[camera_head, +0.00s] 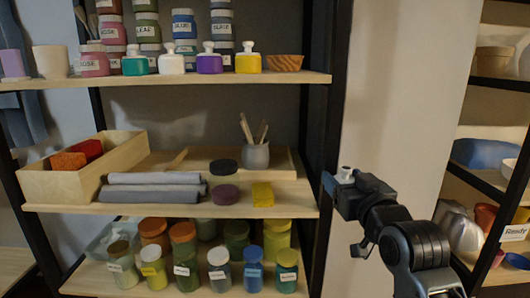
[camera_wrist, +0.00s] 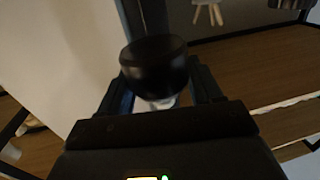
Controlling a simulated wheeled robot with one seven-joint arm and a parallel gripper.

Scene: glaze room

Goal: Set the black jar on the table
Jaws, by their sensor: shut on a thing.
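My gripper (camera_head: 341,184) is in front of the beige wall, right of the shelf unit's dark post. It is shut on the black jar. In the wrist view the jar (camera_wrist: 153,65) is a dark, rounded shape between the two fingers (camera_wrist: 162,90), with a pale part below it. In the head view a small white knob (camera_head: 346,171) shows at the fingertips; most of the jar is hidden by the gripper. I cannot make out a table in either view.
The shelf unit's upper shelf (camera_head: 200,80) holds several small jars with white knobs. The middle shelf (camera_head: 140,208) holds a wooden box (camera_head: 110,178), grey cloths and a tool pot (camera_head: 256,156). Glaze jars stand below. Another shelf unit (camera_head: 480,178) with bowls is at right.

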